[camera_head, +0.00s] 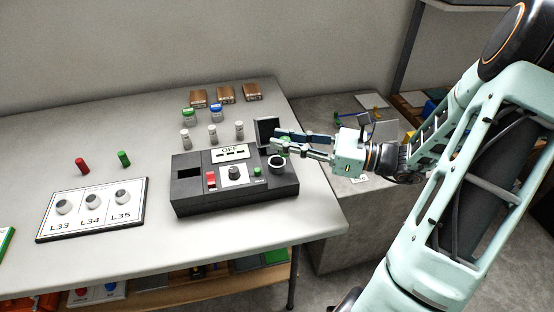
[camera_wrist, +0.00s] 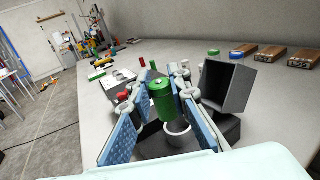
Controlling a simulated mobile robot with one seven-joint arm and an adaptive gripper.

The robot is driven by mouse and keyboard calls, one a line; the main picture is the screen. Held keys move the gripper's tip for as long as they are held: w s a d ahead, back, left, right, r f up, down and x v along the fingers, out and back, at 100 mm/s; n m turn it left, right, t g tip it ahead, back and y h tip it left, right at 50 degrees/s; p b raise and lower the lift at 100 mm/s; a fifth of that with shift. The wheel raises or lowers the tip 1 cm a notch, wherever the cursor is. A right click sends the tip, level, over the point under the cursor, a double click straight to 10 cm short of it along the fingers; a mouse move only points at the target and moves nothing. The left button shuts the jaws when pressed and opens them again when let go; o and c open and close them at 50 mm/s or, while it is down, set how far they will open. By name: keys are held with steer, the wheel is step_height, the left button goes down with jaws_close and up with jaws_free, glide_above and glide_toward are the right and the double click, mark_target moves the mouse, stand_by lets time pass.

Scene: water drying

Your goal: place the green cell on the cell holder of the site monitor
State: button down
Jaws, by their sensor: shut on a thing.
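My gripper (camera_head: 277,146) is shut on the green cell (camera_wrist: 162,100), a green cylinder held upright between the blue finger pads. In the head view the cell is mostly hidden by the fingers. The site monitor (camera_head: 236,205) is a dark box with an OFF display, a red switch, a knob and a green button. Its cell holder (camera_head: 277,167) is a white-rimmed round cup at the right end. In the wrist view the holder's pale ring (camera_wrist: 178,132) shows just below the cell, and the cell appears to be above it. Whether they touch cannot be told.
A dark upright box (camera_head: 267,132) stands close behind the holder, beside my fingers. A labelled board (camera_head: 92,208) lies left of the monitor. A red cylinder (camera_head: 82,164) and another green one (camera_head: 124,159) stand behind it. Several small jars and brown blocks (camera_head: 226,94) are farther back.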

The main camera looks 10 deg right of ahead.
mark_target(277, 156)
steer(key=shift+w+a+f, duration=0.3)
steer(key=shift+f, duration=0.15)
steer(key=shift+w+a+f, duration=0.25)
steer(key=shift+w+f, duration=0.05)
steer(key=shift+f, duration=0.15)
steer(key=shift+w+a+f+b, duration=0.1)
steer(key=shift+f+b, duration=0.3)
steer(key=shift+f, duration=0.55)
steer(key=shift+w+a+f+b, duration=0.1)
steer(key=shift+f+b, duration=0.3)
steer(key=shift+f, duration=0.5)
steer(key=shift+f, duration=0.2)
steer(key=c, duration=1.8)
jaws_free()
